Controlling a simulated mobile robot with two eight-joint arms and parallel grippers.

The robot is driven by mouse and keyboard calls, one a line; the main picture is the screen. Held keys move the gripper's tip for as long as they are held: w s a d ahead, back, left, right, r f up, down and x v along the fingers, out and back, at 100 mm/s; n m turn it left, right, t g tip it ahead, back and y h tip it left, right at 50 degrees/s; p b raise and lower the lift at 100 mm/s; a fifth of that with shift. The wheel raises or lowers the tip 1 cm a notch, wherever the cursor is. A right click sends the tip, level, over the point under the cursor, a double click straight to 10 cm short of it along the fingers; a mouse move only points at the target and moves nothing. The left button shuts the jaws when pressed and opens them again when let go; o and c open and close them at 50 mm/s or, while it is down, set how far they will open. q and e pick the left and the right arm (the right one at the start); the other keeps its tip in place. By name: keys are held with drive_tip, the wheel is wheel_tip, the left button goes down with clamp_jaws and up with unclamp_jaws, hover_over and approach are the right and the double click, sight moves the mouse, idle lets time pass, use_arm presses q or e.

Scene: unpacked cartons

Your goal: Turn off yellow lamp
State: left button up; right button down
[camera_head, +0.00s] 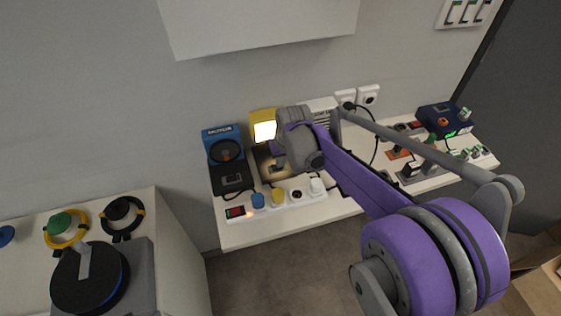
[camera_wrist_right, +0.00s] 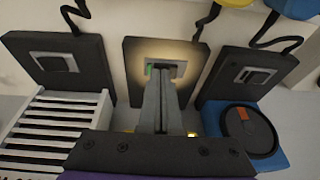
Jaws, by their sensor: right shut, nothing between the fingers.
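The yellow lamp (camera_head: 264,129) is lit on the white table, against the wall. My right gripper (camera_head: 276,166) reaches down just in front of it, and my arm hides part of the area. In the right wrist view my right gripper (camera_wrist_right: 163,72) is shut and empty. Its tips overlap a small grey switch (camera_wrist_right: 179,69) on the dark middle plate (camera_wrist_right: 137,48); I cannot tell whether they touch. A green patch shows beside the tips, and a warm glow falls on the plate. My left gripper is not in view.
A blue device (camera_head: 222,150) with its own dark switch plate stands left of the lamp. A white power strip (camera_head: 240,212) with blue, yellow and white plugs lies along the front. A dark blue box (camera_head: 440,118) stands at the right.

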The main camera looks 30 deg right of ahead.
wheel_tip(320, 180, up, 5)
drive_tip(key=p, duration=0.3)
drive_tip(key=shift+s+d, duration=0.1)
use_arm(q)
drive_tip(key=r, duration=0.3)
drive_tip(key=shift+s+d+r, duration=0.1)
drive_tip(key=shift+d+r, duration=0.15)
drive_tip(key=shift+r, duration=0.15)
use_arm(e)
drive_tip(key=v, duration=0.9)
drive_tip(key=shift+s+f, duration=0.1)
drive_tip(key=p, duration=0.1)
hover_over(282, 169)
drive_tip(key=w+a, duration=0.1)
wheel_tip(282, 169, down, 12)
drive_tip(key=shift+a, duration=0.15)
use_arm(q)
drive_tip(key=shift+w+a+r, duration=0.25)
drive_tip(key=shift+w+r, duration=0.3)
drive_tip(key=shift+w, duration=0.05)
use_arm(e)
drive_tip(key=shift+a+f, duration=0.1)
drive_tip(key=shift+f, duration=0.5)
